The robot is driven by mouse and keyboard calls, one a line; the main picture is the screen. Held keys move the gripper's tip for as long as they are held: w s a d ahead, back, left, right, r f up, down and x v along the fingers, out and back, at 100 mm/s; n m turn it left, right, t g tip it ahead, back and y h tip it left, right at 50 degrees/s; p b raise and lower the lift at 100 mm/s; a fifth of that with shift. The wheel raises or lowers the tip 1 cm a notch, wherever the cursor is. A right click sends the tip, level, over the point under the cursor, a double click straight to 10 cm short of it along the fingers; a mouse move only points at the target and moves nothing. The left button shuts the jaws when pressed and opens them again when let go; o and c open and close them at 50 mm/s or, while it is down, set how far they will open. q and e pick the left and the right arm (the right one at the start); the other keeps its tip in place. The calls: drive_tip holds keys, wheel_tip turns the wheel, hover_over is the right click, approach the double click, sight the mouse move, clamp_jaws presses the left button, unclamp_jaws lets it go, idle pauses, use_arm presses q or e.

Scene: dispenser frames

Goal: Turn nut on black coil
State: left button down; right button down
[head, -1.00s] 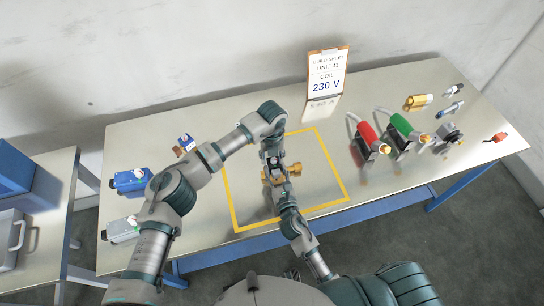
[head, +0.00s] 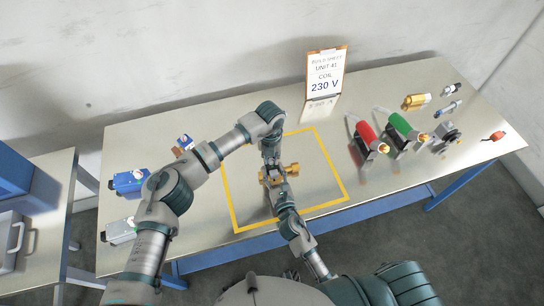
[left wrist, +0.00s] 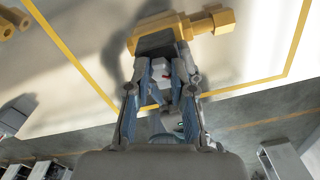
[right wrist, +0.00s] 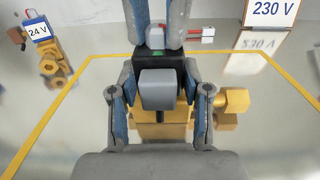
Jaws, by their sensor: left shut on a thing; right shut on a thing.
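The brass valve body (head: 293,168) lies in the yellow square. It also shows in the left wrist view (left wrist: 205,22) and right wrist view (right wrist: 160,131). The black coil (right wrist: 155,54), with a grey block (right wrist: 158,90) on its near side, sits on the brass body. My left gripper (head: 271,160) comes from behind; its fingertips (left wrist: 162,58) are shut at the coil's top, where the nut is hidden between them. My right gripper (head: 279,187) comes from the front; its fingers (right wrist: 160,75) are shut on both sides of the coil, their contact partly hidden.
A 230 V build sheet (head: 325,75) stands at the back. Red (head: 365,138) and green (head: 403,127) coil units and several small parts are at the right. Blue (head: 130,181) and grey (head: 120,231) boxes are at the left. Most of the yellow square (head: 335,182) is clear.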

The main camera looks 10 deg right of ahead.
use_arm(q)
drive_tip(key=m, duration=0.1)
drive_tip(key=a+m, duration=0.1)
drive_tip(key=m, duration=0.1)
drive_tip(key=shift+w+a, duration=0.2)
drive_tip(key=shift+a, duration=0.05)
drive_tip(key=m, duration=0.4)
drive_tip(key=shift+d+m, duration=0.3)
drive_tip(key=shift+m, duration=0.1)
drive_tip(key=shift+w+a+m, duration=0.1)
drive_tip(key=shift+a+m, duration=0.05)
drive_tip(key=shift+m, duration=0.6)
drive_tip(key=shift+a+m, duration=0.15)
drive_tip(key=shift+m, duration=0.6)
drive_tip(key=shift+d, duration=0.2)
drive_tip(key=c, duration=1.2)
unclamp_jaws()
drive_tip(key=shift+o, duration=1)
drive_tip(key=shift+d, duration=0.1)
